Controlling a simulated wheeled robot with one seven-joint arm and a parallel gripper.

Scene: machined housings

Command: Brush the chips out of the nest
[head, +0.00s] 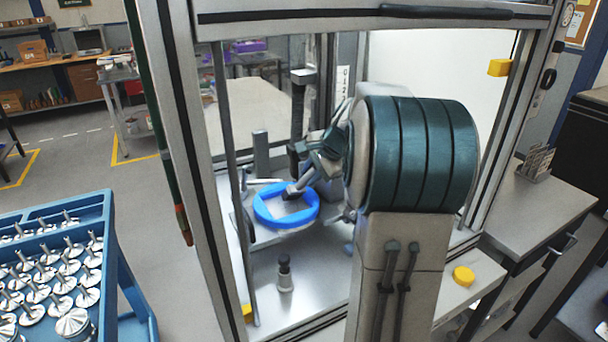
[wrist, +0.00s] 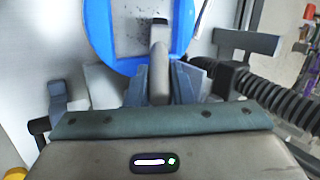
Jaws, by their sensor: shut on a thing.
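The nest is a blue ring (head: 284,223) on a metal plate inside the open machine enclosure. It also shows at the top of the wrist view (wrist: 98,30), where small dark chips (wrist: 128,22) lie on its pale floor. My gripper (head: 322,168) is over the nest's back right side. In the wrist view my gripper (wrist: 160,88) is shut on the grey handle of a brush (wrist: 159,70). The brush's dark end (wrist: 160,24) reaches over the nest's floor. I cannot tell whether it touches. My arm hides part of the enclosure in the head view.
The frame posts (head: 205,150) stand close around the arm. A small dark-topped post (head: 285,272) stands in front of the nest. A ribbed black hose (wrist: 285,98) is at the right in the wrist view. A blue rack (head: 110,270) of metal parts stands outside at left.

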